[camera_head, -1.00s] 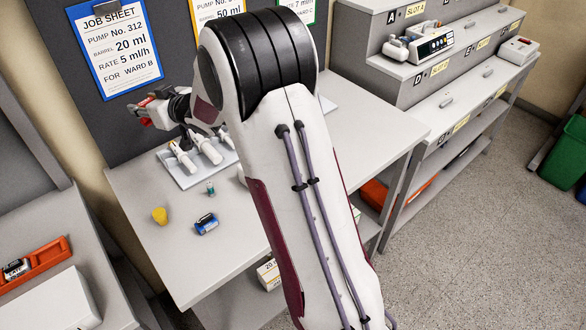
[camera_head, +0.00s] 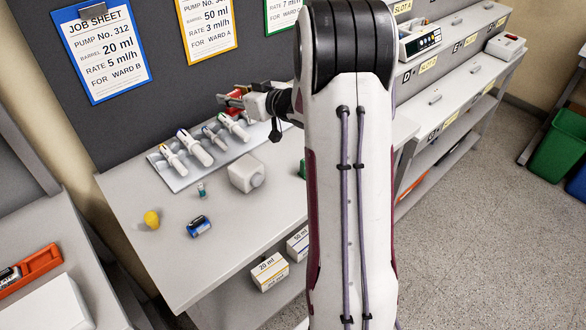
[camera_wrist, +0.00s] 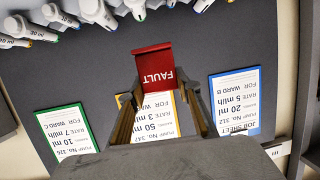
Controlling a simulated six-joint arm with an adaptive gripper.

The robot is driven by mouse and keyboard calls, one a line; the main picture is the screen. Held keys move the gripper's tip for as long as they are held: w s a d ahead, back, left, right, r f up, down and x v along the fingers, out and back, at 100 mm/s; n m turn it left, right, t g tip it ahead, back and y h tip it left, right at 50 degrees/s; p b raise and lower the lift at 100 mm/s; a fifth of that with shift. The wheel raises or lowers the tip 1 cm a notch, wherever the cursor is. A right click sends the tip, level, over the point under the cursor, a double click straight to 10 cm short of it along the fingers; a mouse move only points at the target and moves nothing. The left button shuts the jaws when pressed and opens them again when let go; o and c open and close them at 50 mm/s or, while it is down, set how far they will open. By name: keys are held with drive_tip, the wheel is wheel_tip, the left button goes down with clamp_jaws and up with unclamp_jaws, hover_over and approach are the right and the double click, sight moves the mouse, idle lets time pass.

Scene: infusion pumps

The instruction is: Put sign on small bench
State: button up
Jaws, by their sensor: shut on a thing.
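The sign is a small red plate reading FAULT (camera_wrist: 153,72). My gripper (camera_wrist: 158,98) is shut on its lower part in the wrist view. In the head view my gripper (camera_head: 234,99) is in the air, above the back of the grey middle bench (camera_head: 185,265), in front of the dark board. The red sign (camera_head: 236,92) shows only partly there. Another grey bench (camera_head: 85,268) stands at the left edge. I cannot tell from the pictures which bench is the small one.
The left bench bears an orange tray (camera_head: 42,261) and white box.

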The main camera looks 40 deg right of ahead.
drive_tip(key=m+h, duration=0.1)
drive_tip(key=h, duration=0.1)
hover_over(295, 148)
wheel_tip(295, 148, down, 2)
drive_tip(key=shift+f, duration=0.15)
drive_tip(key=shift+f, duration=0.1)
drive_tip(key=shift+f, duration=3)
drive_tip(key=shift+f, duration=0.1)
drive_tip(key=shift+f, duration=1.75)
drive_tip(key=shift+f, duration=0.2)
drive_tip(key=o, duration=1.1)
drive_tip(key=shift+r, duration=0.2)
